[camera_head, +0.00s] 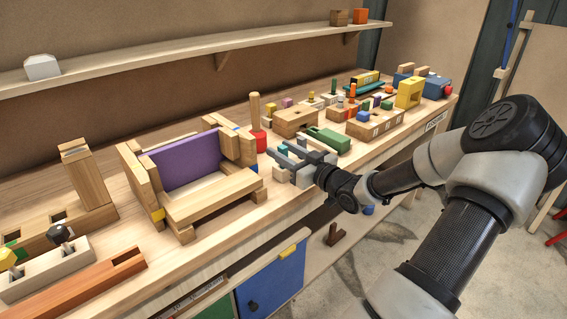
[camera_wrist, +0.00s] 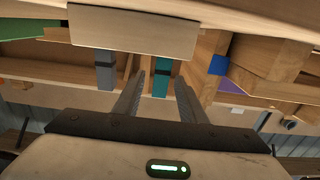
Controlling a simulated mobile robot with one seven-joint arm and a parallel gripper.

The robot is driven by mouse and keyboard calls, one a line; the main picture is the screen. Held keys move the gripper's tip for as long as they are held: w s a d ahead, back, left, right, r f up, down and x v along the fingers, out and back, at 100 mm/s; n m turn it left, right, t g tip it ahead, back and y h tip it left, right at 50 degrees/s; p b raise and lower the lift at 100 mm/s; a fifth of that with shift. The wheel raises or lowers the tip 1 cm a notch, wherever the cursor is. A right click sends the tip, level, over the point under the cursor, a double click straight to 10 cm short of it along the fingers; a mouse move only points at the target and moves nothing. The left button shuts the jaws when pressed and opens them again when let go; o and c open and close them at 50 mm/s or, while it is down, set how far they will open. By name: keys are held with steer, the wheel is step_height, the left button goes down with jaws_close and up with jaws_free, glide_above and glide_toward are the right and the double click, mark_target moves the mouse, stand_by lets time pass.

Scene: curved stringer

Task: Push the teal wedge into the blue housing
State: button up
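My gripper (camera_wrist: 160,76) is open in the wrist view, its two grey fingers apart. A narrow teal piece (camera_wrist: 160,80), which looks like the teal wedge, shows between the fingertips with gaps on both sides. In the head view my gripper (camera_head: 279,153) is over the bench, and a small teal piece (camera_head: 283,149) shows beside its fingers, partly hidden. A blue patch (camera_wrist: 218,65) shows right of the fingers in the wrist view. I cannot tell whether it is the blue housing. A blue box (camera_head: 435,86) with a red knob stands at the bench's far end.
A pale block (camera_wrist: 132,30) and a grey piece (camera_wrist: 106,72) are close to the fingers. A wooden frame with a purple panel (camera_head: 186,163) stands left of my gripper. A green piece (camera_head: 328,139) and several wooden fixtures lie beyond. A shelf (camera_head: 190,48) runs above.

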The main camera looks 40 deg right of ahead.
jaws_close()
steer(key=shift+r, duration=0.35)
steer(key=r+p, duration=0.1)
steer(key=r, duration=0.2)
steer(key=r+p, duration=0.1)
steer(key=r, duration=0.2)
steer(key=w+r+p, duration=0.1)
steer(key=r, duration=0.3)
steer(key=shift+a+p, duration=0.35)
steer(key=shift+p, duration=0.05)
steer(key=w+a+r+p, duration=0.4)
steer(key=w+a+r, duration=0.7)
steer(key=w, duration=0.3)
steer(key=shift+w+a+r, duration=0.2)
steer(key=shift+w+a, duration=0.05)
steer(key=shift+a, duration=0.15)
